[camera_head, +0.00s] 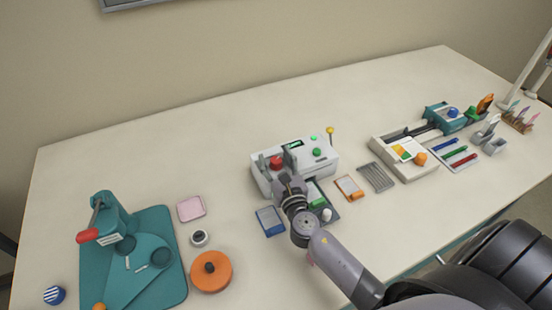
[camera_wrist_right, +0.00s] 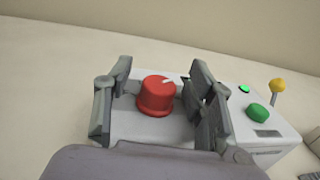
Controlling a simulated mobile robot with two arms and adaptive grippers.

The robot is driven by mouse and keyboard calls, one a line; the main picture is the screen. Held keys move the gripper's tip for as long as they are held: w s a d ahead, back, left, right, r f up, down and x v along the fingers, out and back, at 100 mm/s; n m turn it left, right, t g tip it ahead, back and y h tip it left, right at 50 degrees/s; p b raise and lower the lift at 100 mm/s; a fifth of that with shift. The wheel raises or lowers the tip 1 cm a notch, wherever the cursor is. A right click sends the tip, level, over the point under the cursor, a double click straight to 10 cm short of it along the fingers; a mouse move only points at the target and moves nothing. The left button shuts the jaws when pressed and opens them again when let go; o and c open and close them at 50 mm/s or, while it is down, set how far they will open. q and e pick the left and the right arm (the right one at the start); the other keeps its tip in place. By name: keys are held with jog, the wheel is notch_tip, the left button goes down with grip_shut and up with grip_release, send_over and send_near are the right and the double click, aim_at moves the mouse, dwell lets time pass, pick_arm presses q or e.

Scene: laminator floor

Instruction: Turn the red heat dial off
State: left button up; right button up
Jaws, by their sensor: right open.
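The red heat dial (camera_head: 276,163) sits on top of the white laminator (camera_head: 322,158), toward its left end. In the right wrist view the red dial (camera_wrist_right: 157,96) has a pale pointer mark on its top, toward the upper right. My right gripper (camera_head: 281,160) is at the laminator's left part, over the dial. In the wrist view its open fingers (camera_wrist_right: 158,92) stand on either side of the dial, with gaps showing near it. Whether any finger touches it I cannot tell. My left gripper is not in view.
The laminator also carries a green knob (camera_head: 317,152), a lit green lamp (camera_head: 313,138) and a yellow-tipped lever (camera_head: 330,131). A teal press (camera_head: 112,220) and an orange disc (camera_head: 211,271) are at the left. A paper trimmer (camera_head: 405,169) is at the right. The back of the table is clear.

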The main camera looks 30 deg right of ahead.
grip_shut()
dwell(0.7)
